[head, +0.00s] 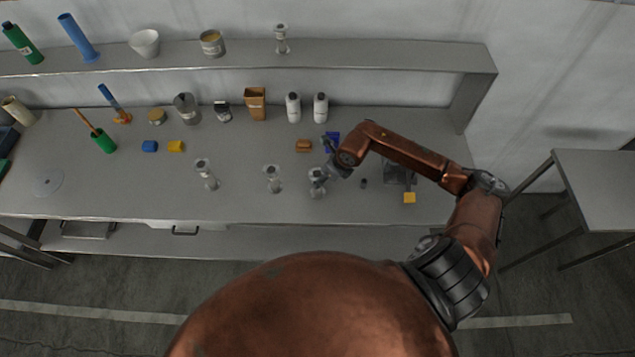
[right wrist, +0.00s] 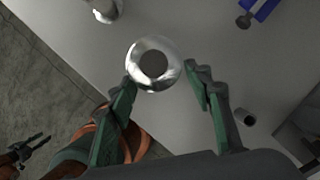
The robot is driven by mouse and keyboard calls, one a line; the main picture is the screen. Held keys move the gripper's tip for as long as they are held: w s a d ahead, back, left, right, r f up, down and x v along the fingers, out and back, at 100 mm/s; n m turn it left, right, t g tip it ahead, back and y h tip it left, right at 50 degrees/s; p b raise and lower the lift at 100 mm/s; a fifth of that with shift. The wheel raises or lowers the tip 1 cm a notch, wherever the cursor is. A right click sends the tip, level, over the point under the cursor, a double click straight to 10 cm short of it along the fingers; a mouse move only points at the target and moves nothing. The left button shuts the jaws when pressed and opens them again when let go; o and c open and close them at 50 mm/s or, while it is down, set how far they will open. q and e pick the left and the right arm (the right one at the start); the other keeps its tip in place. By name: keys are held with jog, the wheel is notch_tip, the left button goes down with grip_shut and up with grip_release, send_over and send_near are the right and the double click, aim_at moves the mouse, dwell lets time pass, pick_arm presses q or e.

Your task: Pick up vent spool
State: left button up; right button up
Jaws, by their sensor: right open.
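Several similar metal flanged spools show in the head view, and I cannot tell which bears the name vent spool. One spool (head: 317,188) stands upright near the bench front, under my right gripper (head: 328,174). In the right wrist view this spool's round shiny flange with a dark centre (right wrist: 153,63) lies toward the left finger. My right gripper (right wrist: 158,82) is open, with green-padded fingers spread and nothing clamped. A second spool (head: 272,179) and a third spool (head: 207,174) stand to the left. What looks like my left gripper (right wrist: 40,143) is small at the lower left; its jaws are unclear.
Another spool (head: 281,39) stands on the raised shelf (head: 380,58). A small dark cylinder (head: 363,183) and a yellow block (head: 409,198) lie right of my gripper. A blue item (head: 332,141) and brown block (head: 303,146) lie behind it. The bench front-left is mostly clear.

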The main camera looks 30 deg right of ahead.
jog(key=shift+p+x, duration=0.8)
jog(key=shift+x, duration=2.65)
jog(key=shift+a, duration=0.1)
jog(key=shift+c, duration=0.7)
jog(key=c, duration=1.1)
